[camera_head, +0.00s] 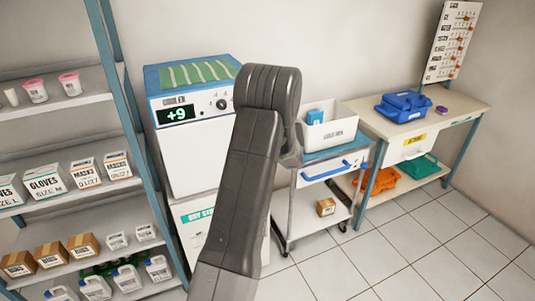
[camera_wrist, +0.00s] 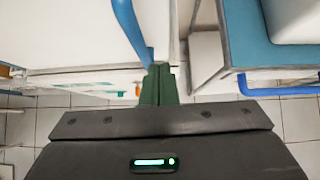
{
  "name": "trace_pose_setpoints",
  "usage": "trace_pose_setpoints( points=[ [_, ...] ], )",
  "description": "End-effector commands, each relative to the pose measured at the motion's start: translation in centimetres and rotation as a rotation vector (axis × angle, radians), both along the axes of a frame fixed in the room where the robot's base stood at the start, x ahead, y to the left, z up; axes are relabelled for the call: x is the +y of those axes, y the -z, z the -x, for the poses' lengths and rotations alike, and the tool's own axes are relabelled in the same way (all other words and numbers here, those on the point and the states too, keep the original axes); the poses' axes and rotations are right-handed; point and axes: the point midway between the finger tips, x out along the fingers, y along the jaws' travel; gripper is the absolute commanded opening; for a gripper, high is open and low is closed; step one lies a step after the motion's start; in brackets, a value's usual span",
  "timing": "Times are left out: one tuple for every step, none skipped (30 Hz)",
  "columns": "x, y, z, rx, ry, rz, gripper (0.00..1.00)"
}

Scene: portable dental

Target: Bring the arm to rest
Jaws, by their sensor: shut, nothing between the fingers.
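My gripper (camera_wrist: 159,84) shows in the wrist view with its green fingers together and nothing between them. It points down into the space between the white cooler unit and the trolley. In the head view my dark arm rises in front of the white cooler (camera_head: 195,145), bent at the top, and hides the gripper. The cooler has a blue top with a green striped cloth (camera_head: 195,73) and a display reading +9.
A shelf rack (camera_head: 62,108) with boxes, cups and bottles stands at the left. Right of my arm is a trolley (camera_head: 312,198) with a white bin (camera_head: 340,113). A table (camera_head: 425,122) with blue trays (camera_head: 403,105) stands farther right. Tiled floor (camera_head: 430,255) lies clear at the lower right.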

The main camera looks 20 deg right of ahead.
Motion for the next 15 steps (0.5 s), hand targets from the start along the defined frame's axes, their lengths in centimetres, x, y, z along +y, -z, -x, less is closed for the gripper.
trace_pose_setpoints(
  points=[
    [-0.1,-0.6,0.7,-0.001,0.003,0.001,0.00],
    [-0.1,-1.0,1.0,-0.001,0.003,0.001,0.00],
    [-0.1,-1.5,1.5,-0.002,0.002,0.002,0.00],
    [-0.1,-1.8,1.9,-0.002,0.001,0.001,0.00],
    [-0.1,-2.2,2.2,-0.001,0.001,0.003,0.00],
    [-0.1,-2.5,2.7,0.000,0.003,0.001,0.00],
    [-0.1,-2.9,2.9,-0.001,0.003,0.001,0.00],
    [-0.1,-3.2,3.2,-0.001,0.003,0.001,0.00],
    [-0.1,-3.4,3.5,0.000,0.001,0.001,0.00],
    [0.0,-3.6,3.7,0.000,0.001,0.001,0.00],
    [0.0,-3.7,3.9,0.000,0.001,0.001,0.00],
    [0.0,-3.9,4.0,0.000,0.001,0.000,0.00],
    [0.0,-4.0,4.1,0.000,0.001,0.000,0.00],
    [0.0,-4.1,4.2,0.000,0.001,0.000,0.00],
    [0.0,-4.2,4.3,0.001,0.001,0.000,0.00]
  ],
)
